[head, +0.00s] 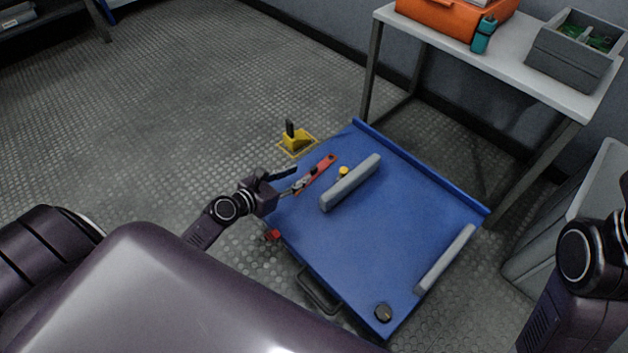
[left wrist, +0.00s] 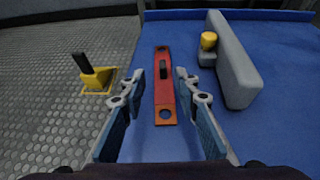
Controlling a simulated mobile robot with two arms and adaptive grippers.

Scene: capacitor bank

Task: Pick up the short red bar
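The short red bar (head: 316,174) lies on the blue platform (head: 350,245), near its far left edge. In the left wrist view the bar (left wrist: 164,95) is flat, with a hole at its near end, another at its far end and a dark part on its top. My left gripper (head: 297,182) is at the near end of the bar. In the left wrist view its two fingers (left wrist: 158,90) are apart, one on each side of the bar, with gaps between. Whether they are at the bar's height is hard to tell. My right gripper is out of view.
A grey padded block (head: 350,182) with a yellow knob (head: 343,171) stands right of the bar. A yellow block with a black handle (head: 295,138) stands on the floor beyond. A table (head: 530,62) with an orange case (head: 455,18) is at the back right.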

